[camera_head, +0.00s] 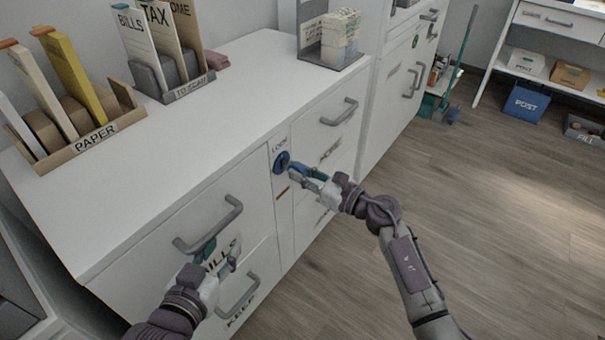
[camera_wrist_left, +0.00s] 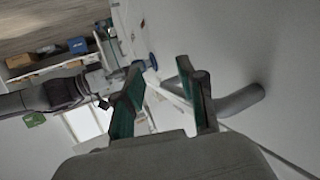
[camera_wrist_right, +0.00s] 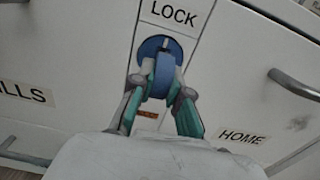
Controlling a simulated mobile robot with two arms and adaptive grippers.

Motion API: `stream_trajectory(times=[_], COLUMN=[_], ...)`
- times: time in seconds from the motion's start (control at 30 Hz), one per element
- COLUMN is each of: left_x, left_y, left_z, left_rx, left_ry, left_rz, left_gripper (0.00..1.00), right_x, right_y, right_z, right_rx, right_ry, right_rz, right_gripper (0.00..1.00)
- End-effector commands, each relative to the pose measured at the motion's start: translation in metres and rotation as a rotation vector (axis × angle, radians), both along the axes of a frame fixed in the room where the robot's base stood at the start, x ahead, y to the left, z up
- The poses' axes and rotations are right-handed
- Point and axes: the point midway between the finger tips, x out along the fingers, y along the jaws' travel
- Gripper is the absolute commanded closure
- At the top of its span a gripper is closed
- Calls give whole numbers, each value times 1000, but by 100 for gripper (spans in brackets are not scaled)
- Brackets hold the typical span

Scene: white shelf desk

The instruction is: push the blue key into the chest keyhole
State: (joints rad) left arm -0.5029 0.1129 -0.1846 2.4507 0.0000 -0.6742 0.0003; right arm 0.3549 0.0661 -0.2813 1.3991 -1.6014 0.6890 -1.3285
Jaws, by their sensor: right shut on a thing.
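The white chest (camera_head: 225,105) has a round blue keyhole plate (camera_head: 282,161) on a narrow strip under the word LOCK. The plate also shows in the right wrist view (camera_wrist_right: 149,48). My right gripper (camera_head: 303,173) is shut on the blue key (camera_wrist_right: 162,76) directly in front of the plate. The key overlaps the plate in the right wrist view; I cannot tell how deep its tip sits, and the hole is partly hidden. My left gripper (camera_head: 212,254) is open and empty, with its fingers (camera_wrist_left: 160,95) apart, near the BILLS drawer handle (camera_head: 212,226).
More drawer handles stick out of the chest front, one at upper right (camera_head: 340,113) and one at lower left (camera_head: 240,295). On top stand a PAPER file rack (camera_head: 85,145), a second file rack (camera_head: 190,88) and a grey holder (camera_head: 325,52). The floor (camera_head: 490,220) at right is clear.

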Motion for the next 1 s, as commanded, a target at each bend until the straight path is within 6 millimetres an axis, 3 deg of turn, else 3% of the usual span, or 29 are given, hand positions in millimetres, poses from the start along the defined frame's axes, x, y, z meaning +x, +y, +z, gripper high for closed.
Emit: stream_trajectory(times=[1.0], left_x=[4], left_y=[-2], left_z=[3], left_rx=[-11], left_ry=[-45], left_rz=[-3], left_gripper=[60], right_x=[4], right_y=[6], right_z=[0], right_rx=[1], right_ry=[1], right_rz=[1], right_gripper=[100])
